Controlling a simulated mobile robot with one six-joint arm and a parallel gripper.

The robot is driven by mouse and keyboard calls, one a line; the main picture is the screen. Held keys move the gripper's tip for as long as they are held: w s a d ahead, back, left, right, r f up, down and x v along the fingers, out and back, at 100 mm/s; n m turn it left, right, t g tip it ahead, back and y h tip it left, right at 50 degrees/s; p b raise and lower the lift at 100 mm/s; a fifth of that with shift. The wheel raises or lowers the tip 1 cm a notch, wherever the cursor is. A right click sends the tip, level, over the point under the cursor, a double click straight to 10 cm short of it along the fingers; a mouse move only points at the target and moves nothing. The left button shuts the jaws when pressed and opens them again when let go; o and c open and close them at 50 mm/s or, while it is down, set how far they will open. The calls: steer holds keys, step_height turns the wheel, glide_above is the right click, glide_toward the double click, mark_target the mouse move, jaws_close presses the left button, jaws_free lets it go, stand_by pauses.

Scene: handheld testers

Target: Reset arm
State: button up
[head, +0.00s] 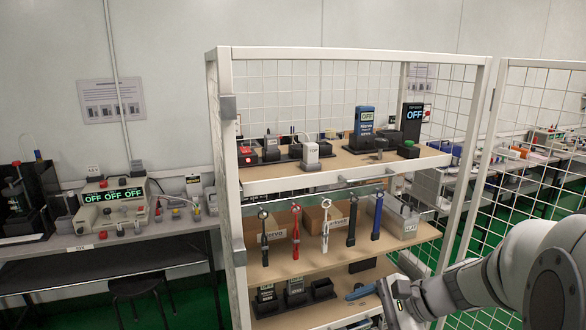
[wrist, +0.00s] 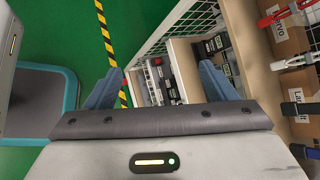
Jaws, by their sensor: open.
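My gripper (head: 392,300) is at the lower right of the head view, in front of the lower part of the shelf rack (head: 228,170). In the wrist view my gripper (wrist: 165,88) shows two blue-grey fingers spread wide apart with nothing between them. The gripper is open and empty. Beyond the fingers, the wrist view shows the green floor (wrist: 60,30) and the rack's lower shelves turned on their side. My arm comes in from the right edge of the head view.
Handheld testers, including a blue one (head: 364,128) and a black one (head: 411,120), stand on the top shelf. Several tools, such as the red one (head: 296,222), hang below it. A bench (head: 100,238) stands at left. Yellow-black tape (wrist: 103,25) marks the floor.

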steer(key=s+d+n+g+h, duration=0.1)
steer(key=s+n+h, duration=0.8)
steer(key=n, duration=0.5)
steer(key=shift+s+d+r+p, duration=0.2)
steer(key=shift+s+r+p, duration=0.2)
steer(key=shift+s, duration=0.55)
